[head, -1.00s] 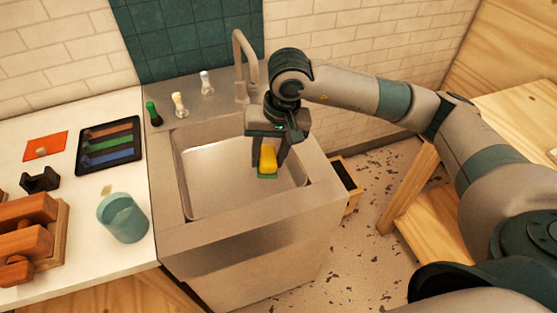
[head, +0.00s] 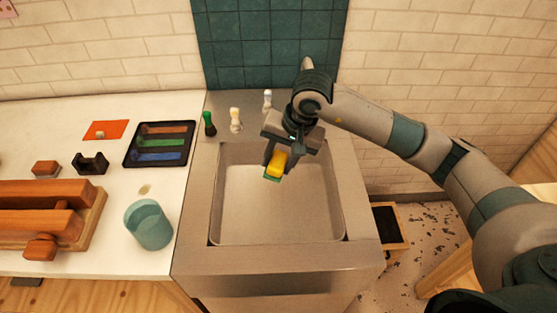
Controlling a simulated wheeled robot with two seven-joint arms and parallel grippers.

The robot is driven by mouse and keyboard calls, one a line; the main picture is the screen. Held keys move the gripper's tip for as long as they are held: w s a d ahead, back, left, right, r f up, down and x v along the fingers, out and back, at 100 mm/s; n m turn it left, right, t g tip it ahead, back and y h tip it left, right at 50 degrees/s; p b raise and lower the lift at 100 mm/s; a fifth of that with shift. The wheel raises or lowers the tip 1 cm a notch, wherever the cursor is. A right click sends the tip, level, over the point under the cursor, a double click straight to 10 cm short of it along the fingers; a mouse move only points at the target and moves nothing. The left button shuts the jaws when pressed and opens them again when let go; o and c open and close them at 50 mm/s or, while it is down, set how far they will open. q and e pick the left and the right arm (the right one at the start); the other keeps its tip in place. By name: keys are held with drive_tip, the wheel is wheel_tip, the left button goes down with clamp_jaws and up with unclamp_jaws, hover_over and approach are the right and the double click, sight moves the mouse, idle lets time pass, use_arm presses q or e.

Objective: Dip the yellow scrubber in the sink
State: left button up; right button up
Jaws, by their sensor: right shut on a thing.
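The yellow scrubber (head: 277,162) has a green lower face and is held tilted in my right gripper (head: 278,158), whose fingers are shut on it. The scrubber is over the back part of the steel sink basin (head: 256,211). I cannot tell how far it is above the basin floor. No water is clearly visible in the basin. The faucet is mostly hidden behind my right gripper and wrist. My left gripper is not in view.
Bottles with green (head: 209,124) and white (head: 236,120) tops stand behind the sink. On the left counter are a teal cup (head: 149,225), a black tray of coloured strips (head: 159,143), a black holder (head: 90,163), an orange sheet (head: 106,130) and a wooden rack (head: 97,233).

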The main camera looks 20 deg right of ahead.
sight(279, 174)
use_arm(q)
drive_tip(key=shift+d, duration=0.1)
use_arm(e)
drive_tip(key=shift+d+f, duration=0.1)
drive_tip(key=shift+f, duration=0.05)
drive_tip(key=shift+f, duration=0.6)
drive_tip(key=shift+f+b, duration=0.65)
drive_tip(key=shift+f, duration=1.1)
use_arm(q)
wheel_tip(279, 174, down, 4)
drive_tip(key=b, duration=0.3)
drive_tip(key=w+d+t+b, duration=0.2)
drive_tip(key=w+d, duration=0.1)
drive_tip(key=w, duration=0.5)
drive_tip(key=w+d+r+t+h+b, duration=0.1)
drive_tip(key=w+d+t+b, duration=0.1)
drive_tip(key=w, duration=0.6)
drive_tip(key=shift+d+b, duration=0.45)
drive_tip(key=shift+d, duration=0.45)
use_arm(e)
wheel_tip(279, 174, down, 7)
drive_tip(key=shift+r, duration=0.2)
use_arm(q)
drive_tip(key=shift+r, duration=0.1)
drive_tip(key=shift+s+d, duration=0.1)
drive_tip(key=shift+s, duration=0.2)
use_arm(e)
drive_tip(key=shift+r, duration=0.15)
